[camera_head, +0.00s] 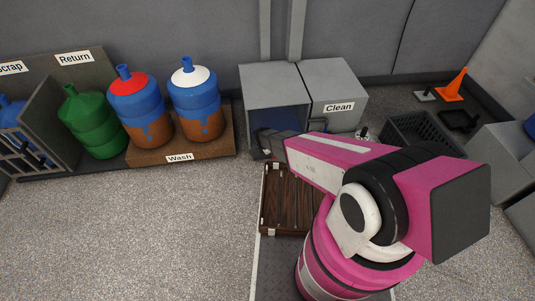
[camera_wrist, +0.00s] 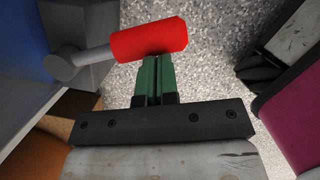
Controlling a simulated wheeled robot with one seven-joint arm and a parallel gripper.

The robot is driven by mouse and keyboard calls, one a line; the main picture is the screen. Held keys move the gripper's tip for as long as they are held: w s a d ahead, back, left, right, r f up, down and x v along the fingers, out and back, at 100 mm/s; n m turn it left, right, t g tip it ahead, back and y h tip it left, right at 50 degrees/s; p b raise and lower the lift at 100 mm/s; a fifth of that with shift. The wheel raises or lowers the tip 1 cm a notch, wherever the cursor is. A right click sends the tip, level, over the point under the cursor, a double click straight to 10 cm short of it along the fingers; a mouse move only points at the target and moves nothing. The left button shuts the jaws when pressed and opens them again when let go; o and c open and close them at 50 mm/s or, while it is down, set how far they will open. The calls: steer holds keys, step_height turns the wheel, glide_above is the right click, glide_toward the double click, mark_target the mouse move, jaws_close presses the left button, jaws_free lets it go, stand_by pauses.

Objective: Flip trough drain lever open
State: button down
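The drain lever shows in the wrist view as a red cylindrical handle (camera_wrist: 150,40) on a grey rod (camera_wrist: 82,58), which comes from the left. The rod sits beside a grey and blue body at the left edge, apparently the trough (camera_wrist: 35,60). My gripper (camera_wrist: 155,58) has its two green fingers together, with only a thin line between them. Its fingertips are at the lower edge of the red handle; I cannot tell whether they touch it. Nothing shows between the fingers. In the head view the lever is not visible, and my arm covers the area in front of the grey box with the blue inside (camera_head: 250,95).
A grey box labelled Clean (camera_head: 338,80) stands beside the blue-lined one. Red-topped (camera_head: 127,82) and white-topped (camera_head: 193,78) blue jugs stand on the brown Wash platform (camera_head: 215,148). A green jug (camera_head: 90,120) is further left. A black crate (camera_head: 420,130) is at right. The left floor is clear.

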stand_by(0.4)
steer(key=s+a+r, duration=0.4)
steer(key=a+r, duration=0.1)
steer(key=r, duration=0.5)
steer(key=shift+r, duration=0.35)
steer(key=s+d+r+m+g+y, duration=0.1)
steer(key=s+d+r+m, duration=0.2)
steer(key=d+r+m, duration=0.9)
steer(key=s+d+r+m+y, duration=0.1)
steer(key=s+d+r+m, duration=0.2)
steer(key=d+r+m, duration=0.9)
steer(key=d+r, duration=0.4)
steer(key=d, duration=0.1)
steer(key=shift+r+m+g+y, duration=0.25)
steer(key=shift+m+g+y, duration=0.05)
steer(key=shift+m+g, duration=0.1)
